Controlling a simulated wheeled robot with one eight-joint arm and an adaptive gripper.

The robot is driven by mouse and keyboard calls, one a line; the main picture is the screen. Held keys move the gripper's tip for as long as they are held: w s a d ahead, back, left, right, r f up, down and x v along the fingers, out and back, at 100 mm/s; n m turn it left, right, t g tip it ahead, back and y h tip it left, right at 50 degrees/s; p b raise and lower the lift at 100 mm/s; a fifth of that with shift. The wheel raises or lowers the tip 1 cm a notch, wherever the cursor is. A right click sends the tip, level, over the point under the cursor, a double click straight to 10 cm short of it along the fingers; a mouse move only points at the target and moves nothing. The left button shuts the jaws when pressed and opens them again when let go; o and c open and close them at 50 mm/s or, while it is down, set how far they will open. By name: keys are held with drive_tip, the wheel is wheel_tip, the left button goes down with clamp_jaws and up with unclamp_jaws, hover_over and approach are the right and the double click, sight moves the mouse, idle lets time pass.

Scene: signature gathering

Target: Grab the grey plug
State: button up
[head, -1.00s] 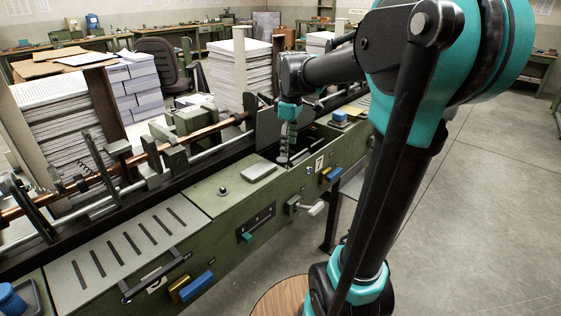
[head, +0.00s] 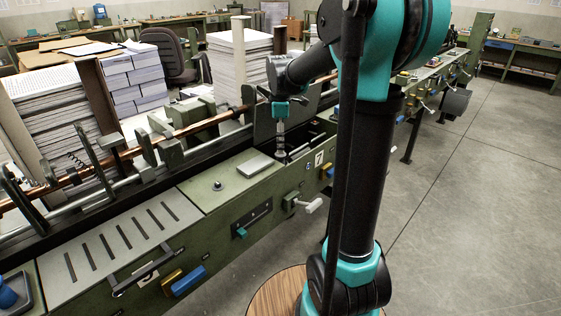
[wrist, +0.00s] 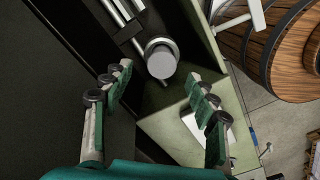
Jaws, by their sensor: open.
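A light grey cylinder with a flat round end, which looks like the grey plug (wrist: 161,61), shows in the wrist view at the end of a metal rod. It lies between and just beyond the two fingers of my gripper (wrist: 157,88). The fingers are spread apart with nothing between their pads, and I see no contact. I cannot make out the plug in the head view.
A dark upright plate (head: 266,125) stands close to my gripper. Rods and clamps run along the machine to the left. Paper stacks (head: 240,70) stand behind it. A white-handled crank (head: 308,204) sticks out in front. The floor (head: 480,220) at the right is clear.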

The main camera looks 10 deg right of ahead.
sight(281, 155)
drive_tip(key=shift+s+f, duration=0.15)
drive_tip(key=shift+f, duration=2.85)
drive_tip(key=c, duration=1.2)
drive_tip(key=shift+r, duration=0.1)
